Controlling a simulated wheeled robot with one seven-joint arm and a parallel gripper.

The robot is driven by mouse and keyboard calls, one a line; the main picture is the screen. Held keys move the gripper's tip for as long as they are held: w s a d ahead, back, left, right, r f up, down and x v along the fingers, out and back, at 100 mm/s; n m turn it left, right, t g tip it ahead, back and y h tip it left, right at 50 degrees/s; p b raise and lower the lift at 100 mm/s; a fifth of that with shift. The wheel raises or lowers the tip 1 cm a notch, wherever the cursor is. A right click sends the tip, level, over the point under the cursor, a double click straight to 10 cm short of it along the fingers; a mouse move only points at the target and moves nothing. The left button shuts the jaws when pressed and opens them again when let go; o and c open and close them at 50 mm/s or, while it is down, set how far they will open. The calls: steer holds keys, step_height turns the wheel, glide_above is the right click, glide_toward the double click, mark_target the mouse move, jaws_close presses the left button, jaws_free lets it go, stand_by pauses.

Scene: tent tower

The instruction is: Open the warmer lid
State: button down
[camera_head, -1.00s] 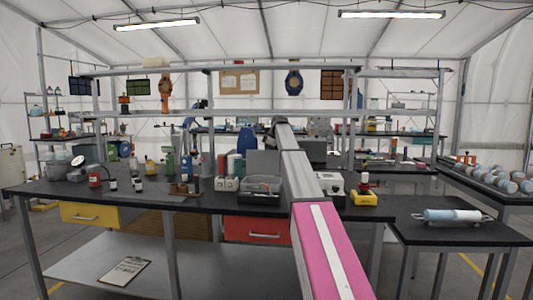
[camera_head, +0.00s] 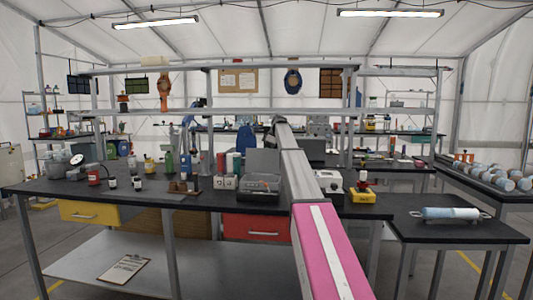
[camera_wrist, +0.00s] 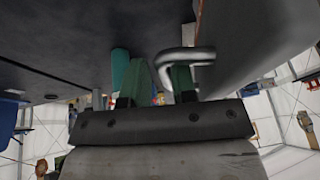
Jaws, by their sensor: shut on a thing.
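In the head view, a low grey box (camera_head: 258,190) on the long dark bench looks like the warmer. A flat grey panel (camera_head: 262,160) stands upright at its back and may be its lid. My gripper is not clearly visible there, as my arm covers that area. In the wrist view, my gripper (camera_wrist: 163,80) has two green-padded fingers. They are shut on a bent metal handle (camera_wrist: 190,54). The handle sits beside a large grey panel (camera_wrist: 252,40), which fills the upper right; I see only part of it.
Bottles and small jars stand left of the box, including a teal bottle, seen close in the wrist view (camera_wrist: 120,68). A white device (camera_head: 328,181) and a yellow box (camera_head: 362,195) stand on the right. The side table (camera_head: 460,232) holds a blue-white cylinder (camera_head: 450,214).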

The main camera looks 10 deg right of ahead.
steer(key=c, duration=1.2)
jaws_free()
steer(key=shift+w+d+f, duration=0.1)
steer(key=shift+w+d, duration=0.1)
steer(key=shift+w, duration=0.25)
steer(key=shift+w+d+f, duration=0.1)
steer(key=shift+w+d, duration=0.1)
steer(key=shift+w, duration=0.25)
steer(key=shift+o, duration=0.2)
steer(key=shift+s+r, duration=0.2)
steer(key=shift+r, duration=0.05)
steer(key=v, duration=1)
steer(key=shift+s+r, duration=0.2)
steer(key=shift+s, duration=0.1)
steer(key=shift+s+a, duration=0.1)
steer(key=shift+s, duration=0.05)
